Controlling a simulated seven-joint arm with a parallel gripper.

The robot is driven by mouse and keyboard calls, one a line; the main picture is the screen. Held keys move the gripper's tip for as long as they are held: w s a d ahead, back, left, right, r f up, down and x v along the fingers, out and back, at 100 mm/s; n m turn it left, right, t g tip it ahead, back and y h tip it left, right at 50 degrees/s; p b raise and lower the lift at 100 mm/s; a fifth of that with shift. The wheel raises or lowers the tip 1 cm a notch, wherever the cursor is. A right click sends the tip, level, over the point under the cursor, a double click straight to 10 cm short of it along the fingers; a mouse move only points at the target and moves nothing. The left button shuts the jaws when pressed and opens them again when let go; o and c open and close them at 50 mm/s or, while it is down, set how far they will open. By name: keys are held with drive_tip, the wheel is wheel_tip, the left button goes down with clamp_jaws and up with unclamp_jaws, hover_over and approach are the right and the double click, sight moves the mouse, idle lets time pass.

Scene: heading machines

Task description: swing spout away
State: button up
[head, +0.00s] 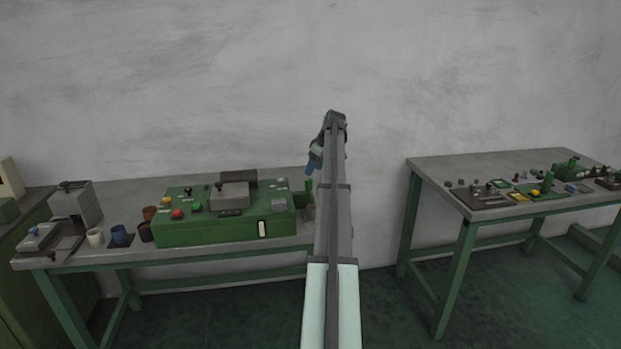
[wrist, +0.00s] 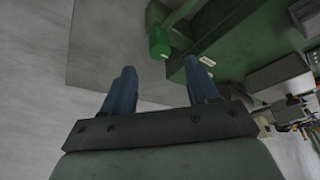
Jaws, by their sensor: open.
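My gripper (head: 310,167) is raised above the right end of the left table, just left of my arm in the head view. In the wrist view its two blue fingers (wrist: 159,72) are spread with nothing between them. A green round post (wrist: 159,42) with an arm shows past the fingertips, beside the green machine; it may be the spout, but I cannot be sure. In the head view a green upright (head: 308,187) stands at the machine's right end, apart from my gripper, partly hidden by my arm. The green machine (head: 180,233) has a grey block on top and coloured buttons.
The left table (head: 200,255) also bears several cups (head: 95,237) and a grey device (head: 75,203) at its left. A second table (head: 430,168) with small parts stands at the right. A gap separates the tables. A bare wall is behind.

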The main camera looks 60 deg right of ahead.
sight(309, 180)
drive_tip(key=shift+x, duration=2.7)
drive_tip(key=shift+c, duration=0.2)
clamp_jaws()
